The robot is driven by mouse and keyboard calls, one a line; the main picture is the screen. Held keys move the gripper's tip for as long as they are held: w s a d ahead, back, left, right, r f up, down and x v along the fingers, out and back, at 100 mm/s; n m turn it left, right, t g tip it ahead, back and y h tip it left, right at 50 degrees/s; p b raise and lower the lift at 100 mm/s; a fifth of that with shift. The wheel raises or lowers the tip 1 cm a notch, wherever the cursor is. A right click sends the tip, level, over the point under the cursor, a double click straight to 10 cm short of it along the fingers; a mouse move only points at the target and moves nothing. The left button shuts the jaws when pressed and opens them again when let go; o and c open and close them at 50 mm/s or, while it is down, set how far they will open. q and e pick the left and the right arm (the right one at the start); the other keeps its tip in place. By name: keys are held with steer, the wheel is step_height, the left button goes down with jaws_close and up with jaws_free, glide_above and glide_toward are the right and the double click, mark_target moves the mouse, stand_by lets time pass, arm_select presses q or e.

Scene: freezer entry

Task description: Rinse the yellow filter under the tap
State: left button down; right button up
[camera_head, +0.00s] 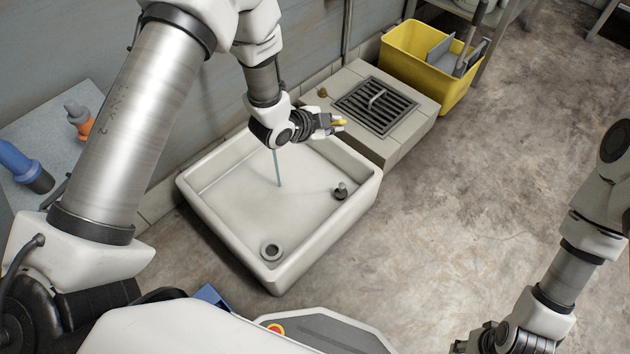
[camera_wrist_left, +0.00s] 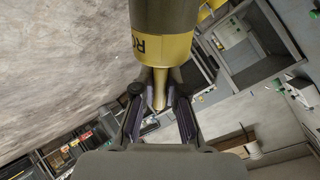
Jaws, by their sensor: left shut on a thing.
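My left gripper (camera_head: 334,124) is above the far right part of the white sink (camera_head: 325,245), shut on the yellow filter (camera_head: 342,122). In the head view only a small yellow part of the filter shows between the fingers. In the left wrist view the filter (camera_wrist_left: 163,48) is large, with a dark band and black letters, and its narrow end sits between my fingertips (camera_wrist_left: 160,104). A thin bluish water stream (camera_head: 278,168) falls into the sink, left of the filter and apart from it. The tap is hidden behind my left arm. My right gripper (camera_head: 474,346) is cut off by the bottom edge.
The sink has a drain (camera_head: 270,251) and a small dark fitting (camera_head: 341,190). A floor grate (camera_head: 376,106) lies behind it, with a yellow bucket (camera_head: 432,75) beyond. Blue (camera_head: 22,163) and orange (camera_head: 80,120) tools lie on a grey surface at left. Floor at right is clear.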

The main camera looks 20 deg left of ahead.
arm_select(q)
steer(key=s+a+f+m+g+h+b, duration=0.25)
steer(key=f+b, duration=0.25)
steer(key=f, duration=0.4)
steer(key=s+a+f+m+g+h+b, duration=0.1)
steer(key=f+m+h+b, duration=0.15)
steer(key=f+b, duration=0.45)
steer(key=s+d+r+p, duration=0.1)
steer(key=s+d+r, duration=0.1)
steer(key=d, duration=0.3)
steer(key=s+d+r+y+p, duration=0.1)
steer(key=s+d+r, duration=0.1)
steer(key=d, duration=0.3)
steer(key=shift+s+d, duration=0.3)
steer(key=shift+d, duration=0.1)
arm_select(e)
step_height(320, 180, down, 13)
arm_select(q)
steer(key=shift+r, duration=0.15)
arm_select(e)
steer(key=shift+d, duration=0.1)
